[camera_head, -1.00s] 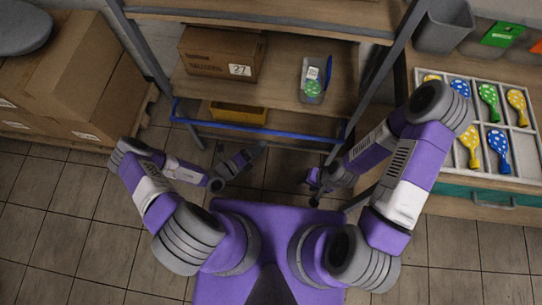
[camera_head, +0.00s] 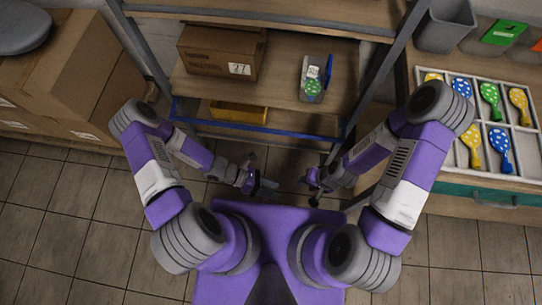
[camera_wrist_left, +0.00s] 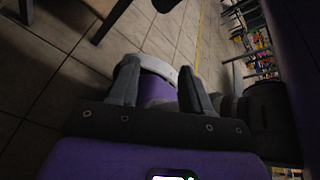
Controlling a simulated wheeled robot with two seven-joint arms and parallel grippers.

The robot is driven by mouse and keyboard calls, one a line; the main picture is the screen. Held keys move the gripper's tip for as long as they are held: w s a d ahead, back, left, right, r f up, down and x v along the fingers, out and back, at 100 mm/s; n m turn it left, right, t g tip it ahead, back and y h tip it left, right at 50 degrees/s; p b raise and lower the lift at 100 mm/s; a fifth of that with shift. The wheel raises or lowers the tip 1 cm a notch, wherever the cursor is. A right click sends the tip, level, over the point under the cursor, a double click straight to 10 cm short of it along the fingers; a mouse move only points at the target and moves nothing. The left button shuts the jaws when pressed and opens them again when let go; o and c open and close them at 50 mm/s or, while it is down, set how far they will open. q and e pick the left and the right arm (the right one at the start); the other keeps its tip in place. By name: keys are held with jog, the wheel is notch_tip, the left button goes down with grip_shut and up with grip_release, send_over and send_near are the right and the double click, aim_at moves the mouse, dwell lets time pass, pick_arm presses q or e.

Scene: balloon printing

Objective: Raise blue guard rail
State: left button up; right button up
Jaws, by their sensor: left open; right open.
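The blue guard rail (camera_head: 262,131) runs across the front of the grey-framed shelf in the head view, in front of a low shelf. My left gripper (camera_head: 262,186) is on the near side of the rail, below it in the picture, open and apart from it. In the left wrist view its two fingers (camera_wrist_left: 160,88) are spread with nothing between them; part of my purple body and the tiled floor lie beyond. My right gripper (camera_head: 312,184) is near the shelf's right post, small and partly hidden by its own arm, open and clear of the rail.
A cardboard box (camera_head: 218,56) and a clear container (camera_head: 314,80) stand on the shelf above the rail. A yellow bin (camera_head: 238,112) sits behind the rail. Stacked cartons (camera_head: 75,75) are at left. A balloon tray (camera_head: 482,115) lies on the right-hand table.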

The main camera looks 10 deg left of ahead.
pick_arm(q)
jog(key=shift+s, duration=0.15)
jog(key=shift+m, duration=0.3)
jog(key=s+a+m+g+y+p, duration=0.1)
jog(key=s+a+m+g+y, duration=0.15)
jog(key=a+m+y, duration=0.6)
jog(key=w+d+r+m+t, duration=0.1)
jog(key=w+r+m+t, duration=0.2)
jog(key=m, duration=0.9)
jog(key=shift+w+d+r+t+p, duration=0.25)
jog(key=shift+w+d+t+p, duration=0.15)
jog(key=shift+w+t, duration=0.7)
jog(key=shift+w+m, duration=0.15)
jog(key=shift+m, duration=0.1)
jog(key=shift+c, duration=0.6)
